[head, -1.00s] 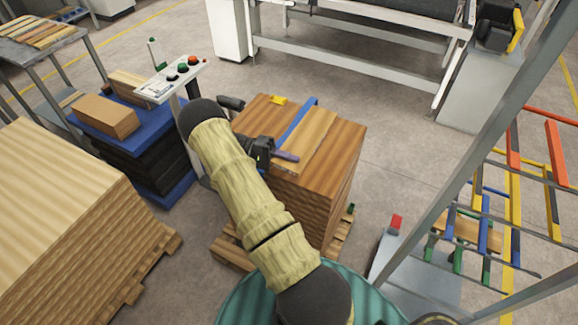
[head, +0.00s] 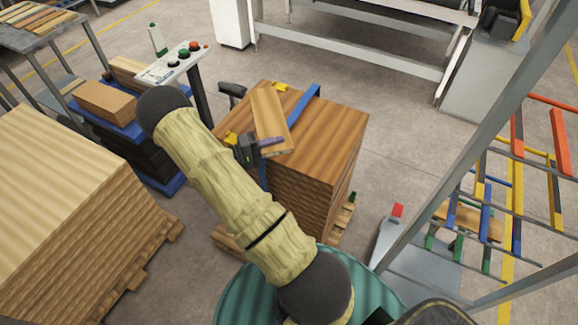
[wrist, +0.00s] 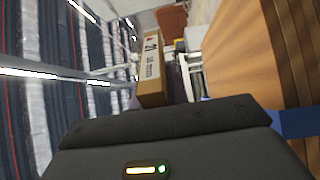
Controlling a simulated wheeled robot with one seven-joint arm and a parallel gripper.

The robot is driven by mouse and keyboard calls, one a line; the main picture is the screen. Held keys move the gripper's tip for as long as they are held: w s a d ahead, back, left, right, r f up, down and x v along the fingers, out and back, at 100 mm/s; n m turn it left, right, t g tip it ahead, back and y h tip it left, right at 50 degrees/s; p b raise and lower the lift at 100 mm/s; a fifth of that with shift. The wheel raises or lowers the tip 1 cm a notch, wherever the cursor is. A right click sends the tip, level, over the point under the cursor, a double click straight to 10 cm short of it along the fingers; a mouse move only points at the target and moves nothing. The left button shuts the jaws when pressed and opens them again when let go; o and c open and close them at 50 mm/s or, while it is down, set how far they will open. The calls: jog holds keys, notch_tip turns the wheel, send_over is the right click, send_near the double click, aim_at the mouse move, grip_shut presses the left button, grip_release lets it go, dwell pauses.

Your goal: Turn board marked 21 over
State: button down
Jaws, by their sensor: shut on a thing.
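The board marked 21 (head: 269,112) is a light-brown plank over the top of the brown board stack (head: 335,125). In the wrist view the board (wrist: 150,72) shows a pale label with 21 on it. My gripper (head: 268,143) is shut on the near end of the board. The board looks raised and tilted off the stack; whether its far end touches the stack I cannot tell. The fingertips are mostly hidden in the wrist view.
A blue strap (head: 304,104) runs over the stack, with a yellow item (head: 280,87) at its back edge. A control panel (head: 172,66) stands left of the stack. A large pale stack (head: 70,200) is at left, a frame rack (head: 490,215) at right.

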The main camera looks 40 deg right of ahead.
jog(key=w+a+f+n+t+y, duration=0.1)
jog(key=a+f+n+t+y, duration=0.6)
jog(key=a+n+t, duration=0.3)
jog(key=w+a+f+n+t+y, duration=0.2)
jog(key=a+f+n+t+y, duration=0.5)
jog(key=a+n+t+y, duration=0.3)
jog(key=a+n+t, duration=0.1)
jog(key=a+t, duration=0.1)
jog(key=t, duration=0.1)
jog(key=shift+w+a+f+n+t, duration=0.15)
jog(key=shift+w+f+n+t, duration=0.1)
jog(key=shift+w+n+t, duration=0.05)
